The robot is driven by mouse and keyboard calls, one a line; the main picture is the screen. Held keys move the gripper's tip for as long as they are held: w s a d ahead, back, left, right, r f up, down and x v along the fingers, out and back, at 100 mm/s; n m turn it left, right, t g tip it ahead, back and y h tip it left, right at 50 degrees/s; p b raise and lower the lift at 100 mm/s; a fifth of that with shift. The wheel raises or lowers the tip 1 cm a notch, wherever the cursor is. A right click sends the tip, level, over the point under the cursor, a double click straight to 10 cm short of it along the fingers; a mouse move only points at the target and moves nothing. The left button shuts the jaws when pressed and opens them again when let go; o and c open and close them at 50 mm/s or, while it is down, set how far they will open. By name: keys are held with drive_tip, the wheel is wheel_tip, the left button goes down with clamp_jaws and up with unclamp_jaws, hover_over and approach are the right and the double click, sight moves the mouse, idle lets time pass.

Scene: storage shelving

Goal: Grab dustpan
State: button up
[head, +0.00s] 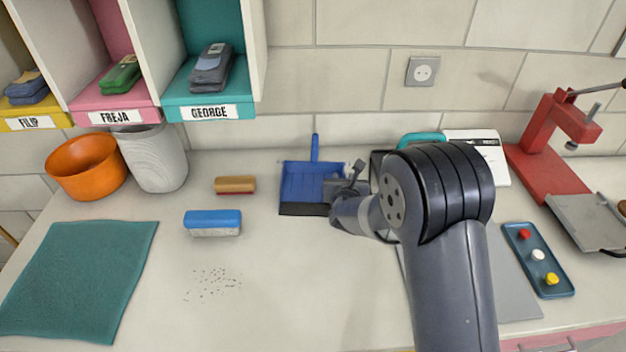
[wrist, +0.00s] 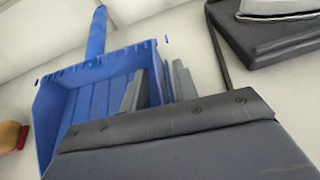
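The blue dustpan (head: 300,183) lies on the worktop near the wall, its handle pointing back and its dark lip toward the front. In the wrist view the dustpan (wrist: 85,105) fills the left and middle, with the handle at the top. My gripper (head: 349,182) is at the dustpan's right side, above or beside its edge. In the wrist view my gripper's fingers (wrist: 160,78) are apart, over the right part of the pan. I see nothing held between them. Whether they touch the pan cannot be told.
An orange bowl (head: 86,168) and grey bin (head: 152,158) stand farther left. A red press (head: 547,140) stands right. The front middle worktop is mostly clear.

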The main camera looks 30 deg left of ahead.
drive_tip(key=shift+c, duration=0.3)
clamp_jaws()
drive_tip(key=shift+s+r+b, duration=0.1)
drive_tip(key=shift+r+b, duration=0.05)
drive_tip(key=shift+b, duration=0.15)
idle(0.3)
